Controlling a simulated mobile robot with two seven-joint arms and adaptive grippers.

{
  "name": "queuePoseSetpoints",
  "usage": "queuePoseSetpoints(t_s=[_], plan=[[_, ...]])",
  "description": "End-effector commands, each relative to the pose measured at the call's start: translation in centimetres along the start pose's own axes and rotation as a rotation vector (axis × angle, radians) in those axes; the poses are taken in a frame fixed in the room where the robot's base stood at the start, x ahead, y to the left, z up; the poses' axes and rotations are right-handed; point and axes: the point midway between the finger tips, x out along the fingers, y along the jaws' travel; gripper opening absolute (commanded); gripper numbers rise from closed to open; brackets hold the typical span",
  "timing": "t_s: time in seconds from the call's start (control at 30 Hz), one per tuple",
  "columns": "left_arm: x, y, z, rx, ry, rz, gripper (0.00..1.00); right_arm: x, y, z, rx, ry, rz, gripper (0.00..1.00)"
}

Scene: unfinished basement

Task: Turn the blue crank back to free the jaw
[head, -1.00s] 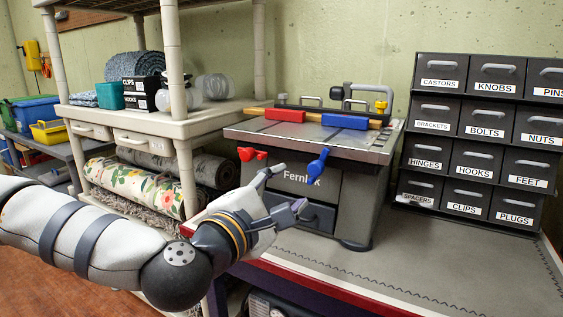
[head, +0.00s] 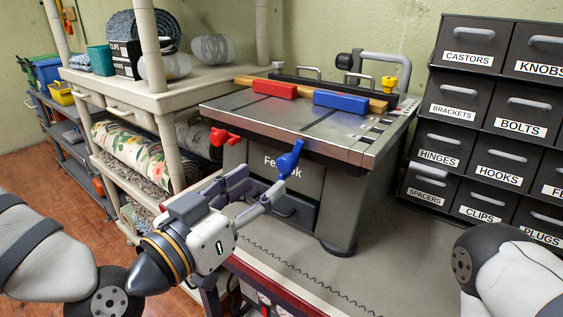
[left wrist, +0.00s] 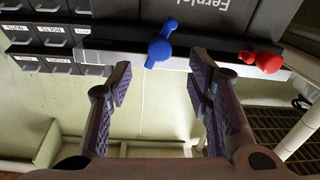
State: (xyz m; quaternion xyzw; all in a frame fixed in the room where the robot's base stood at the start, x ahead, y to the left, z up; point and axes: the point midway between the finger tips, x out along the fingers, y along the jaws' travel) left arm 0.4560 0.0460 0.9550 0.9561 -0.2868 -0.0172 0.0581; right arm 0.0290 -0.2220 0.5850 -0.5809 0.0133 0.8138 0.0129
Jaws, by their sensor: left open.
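The blue crank (head: 289,161) is on the front of the grey bench machine (head: 290,205), its handle pointing up and slightly right. The blue jaw block (head: 341,100) sits on the machine's top, right of the red jaw block (head: 274,89). The red crank (head: 222,138) is left of the blue one. My left gripper (head: 262,188) is open and empty, just below and left of the blue crank. In the left wrist view the blue crank (left wrist: 160,49) lies beyond the gap between the fingertips (left wrist: 160,82). My right gripper is out of view.
Labelled drawers (head: 486,131) stand right of the machine. A shelf rack (head: 175,92) with rolled rugs (head: 133,152) is at left. A wooden strip (head: 378,105) runs behind the jaw blocks. The grey worktop (head: 330,272) in front is clear.

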Motion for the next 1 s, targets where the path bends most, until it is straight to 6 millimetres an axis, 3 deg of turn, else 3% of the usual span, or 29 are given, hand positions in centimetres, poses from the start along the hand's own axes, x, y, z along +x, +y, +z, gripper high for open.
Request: queuePoseSetpoints(t_s=[0.1, 0.3, 0.43, 0.67, 0.7, 0.9, 1.0], plan=[[3.2, 0.0, 0.1, 0.000, 0.001, 0.000, 0.46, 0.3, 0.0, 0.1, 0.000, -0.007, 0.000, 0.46], [7.1, 0.0, 0.1, -0.003, 0.000, -0.001, 0.46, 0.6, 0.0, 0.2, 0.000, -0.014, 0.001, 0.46], [8.2, 0.0, -0.1, -0.004, 0.002, -0.001, 0.46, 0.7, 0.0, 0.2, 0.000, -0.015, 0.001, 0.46], [8.4, 0.0, -0.1, -0.004, 0.002, -0.001, 0.46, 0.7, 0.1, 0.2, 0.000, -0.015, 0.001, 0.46], [8.4, 0.0, -0.1, -0.004, 0.002, -0.001, 0.44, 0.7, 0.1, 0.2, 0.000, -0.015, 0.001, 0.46], [8.4, 0.0, -0.1, -0.004, 0.002, -0.001, 0.00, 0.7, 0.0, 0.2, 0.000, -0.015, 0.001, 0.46], [8.4, 0.0, -0.1, -0.004, 0.001, -0.001, 0.00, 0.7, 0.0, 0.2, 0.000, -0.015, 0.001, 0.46]])
